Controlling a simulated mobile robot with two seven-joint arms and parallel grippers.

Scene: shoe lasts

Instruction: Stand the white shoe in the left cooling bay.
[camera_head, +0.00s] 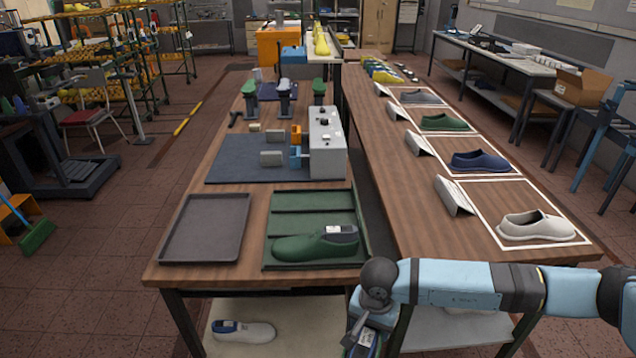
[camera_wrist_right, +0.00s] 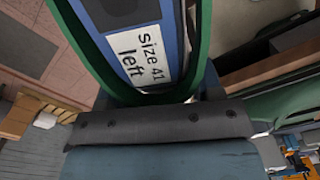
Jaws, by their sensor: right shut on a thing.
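A white shoe (camera_head: 243,331) with a blue inside lies on the pale shelf under the near table. Another white shoe (camera_head: 537,226) sits in a white-outlined space on the right table. My right gripper (camera_head: 362,326) is low at the near table's front edge, right of the shelf shoe and apart from it. It is shut on a shoe with a green rim (camera_wrist_right: 205,45) around a blue filling with a white label (camera_wrist_right: 127,50) reading "size 41 left". Most of this shoe is hidden in the head view. I cannot tell which place is the left cooling bay. My left gripper is not in view.
On the near table are an empty brown tray (camera_head: 206,228) and a green tray (camera_head: 300,200) holding a green shoe (camera_head: 315,246). A grey machine (camera_head: 326,143) stands behind. Green and blue shoes stand in outlined spaces on the right table. A gap separates the tables.

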